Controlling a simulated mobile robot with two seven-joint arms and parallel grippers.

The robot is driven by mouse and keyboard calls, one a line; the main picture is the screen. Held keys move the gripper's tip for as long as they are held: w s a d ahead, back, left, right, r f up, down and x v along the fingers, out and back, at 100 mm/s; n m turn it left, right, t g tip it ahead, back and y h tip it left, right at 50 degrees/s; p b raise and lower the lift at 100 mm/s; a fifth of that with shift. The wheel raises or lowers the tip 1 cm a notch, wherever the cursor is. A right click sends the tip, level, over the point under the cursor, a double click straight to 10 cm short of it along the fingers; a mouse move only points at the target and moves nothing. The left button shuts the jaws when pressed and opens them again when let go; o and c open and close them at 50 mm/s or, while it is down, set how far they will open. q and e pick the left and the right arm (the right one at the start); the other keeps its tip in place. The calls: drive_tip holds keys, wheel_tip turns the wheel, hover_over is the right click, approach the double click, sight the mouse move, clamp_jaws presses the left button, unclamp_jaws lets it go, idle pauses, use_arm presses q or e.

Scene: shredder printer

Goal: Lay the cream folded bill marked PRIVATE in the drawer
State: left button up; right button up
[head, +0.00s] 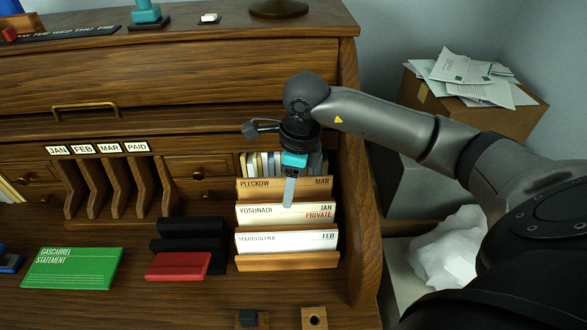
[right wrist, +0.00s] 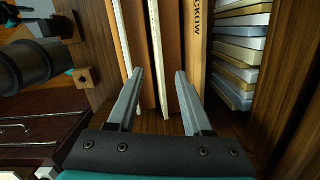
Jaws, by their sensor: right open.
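The cream folded bill marked PRIVATE (head: 262,216), labelled YOSUNADI JAN, stands upright in the middle slot of a stepped wooden rack (head: 288,262). My right gripper (head: 289,203) points down at it, open, with a finger in front of its face. In the right wrist view, the open fingers (right wrist: 159,74) straddle the edge of a cream bill (right wrist: 155,50), with no visible grip. Small closed drawers with round knobs, one a drawer (head: 200,170) left of the rack, sit in the desk's back. Which drawer is meant cannot be told. My left gripper is not in view.
The MARQUILENA bill (head: 285,241) stands in front and the brown PLECKOW piece (head: 290,187) behind. Dividers (head: 118,187) labelled JAN to PAID stand left. A green statement (head: 72,268) and a red block (head: 178,266) occupy the desktop. The desk's side wall (head: 362,200) is close right.

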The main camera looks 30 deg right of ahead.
drive_tip(key=shift+w+a+f+b, duration=0.1)
drive_tip(key=shift+a+f+b, duration=0.05)
drive_tip(key=shift+f, duration=1)
drive_tip(key=shift+w+a+f+b, duration=0.1)
drive_tip(key=shift+f+b, duration=0.05)
drive_tip(key=shift+f, duration=1)
clamp_jaws()
drive_tip(key=shift+r, duration=0.15)
drive_tip(key=shift+w+d+r+p, duration=0.15)
drive_tip(key=shift+r+p, duration=0.6)
drive_tip(key=shift+r, duration=0.3)
wheel_tip(320, 180, up, 7)
drive_tip(key=p, duration=0.5)
drive_tip(key=shift+f, duration=0.15)
